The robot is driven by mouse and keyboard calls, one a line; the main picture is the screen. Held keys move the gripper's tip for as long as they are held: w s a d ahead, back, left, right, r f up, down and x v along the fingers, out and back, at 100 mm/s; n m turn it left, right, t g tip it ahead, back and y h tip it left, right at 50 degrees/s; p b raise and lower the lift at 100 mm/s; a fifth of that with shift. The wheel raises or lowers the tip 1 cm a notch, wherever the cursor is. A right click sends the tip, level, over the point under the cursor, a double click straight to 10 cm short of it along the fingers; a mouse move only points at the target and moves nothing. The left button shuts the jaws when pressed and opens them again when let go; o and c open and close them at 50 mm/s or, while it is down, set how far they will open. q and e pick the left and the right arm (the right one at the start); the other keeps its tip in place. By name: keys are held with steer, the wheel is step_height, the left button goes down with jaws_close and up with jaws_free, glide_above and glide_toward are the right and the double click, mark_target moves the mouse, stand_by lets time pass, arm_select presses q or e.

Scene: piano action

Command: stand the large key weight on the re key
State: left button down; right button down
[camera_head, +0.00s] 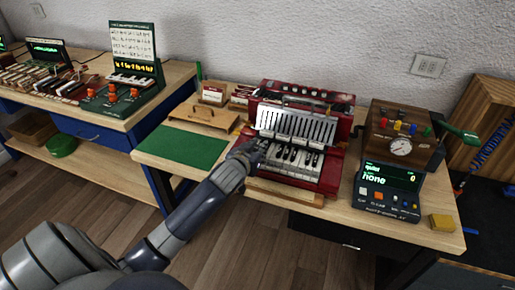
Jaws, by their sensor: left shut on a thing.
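My left gripper (261,149) reaches in from the lower left and is at the left end of the piano keyboard (294,156). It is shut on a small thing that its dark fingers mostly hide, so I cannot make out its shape. I cannot tell whether that thing touches a key. The large key weight cannot be picked out for certain. The white and black keys sit in a red case below a pale slatted panel (296,123). The re key is not clearly distinguishable at this size. My right gripper is not in view.
A green mat (180,147) lies bare left of the keyboard, with a wooden tray (204,116) behind it. A dark console with a screen (389,189), a wooden gauge box (399,138) and a yellow block (442,222) stand to the right. A wooden strip (285,193) edges the keyboard's front.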

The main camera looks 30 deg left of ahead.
arm_select(q)
steer(key=shift+f, duration=0.6)
stand_by(0.3)
steer(key=c, duration=1.4)
jaws_free()
steer(key=shift+o, duration=0.2)
steer(key=shift+s, duration=0.1)
steer(key=v, duration=1.2)
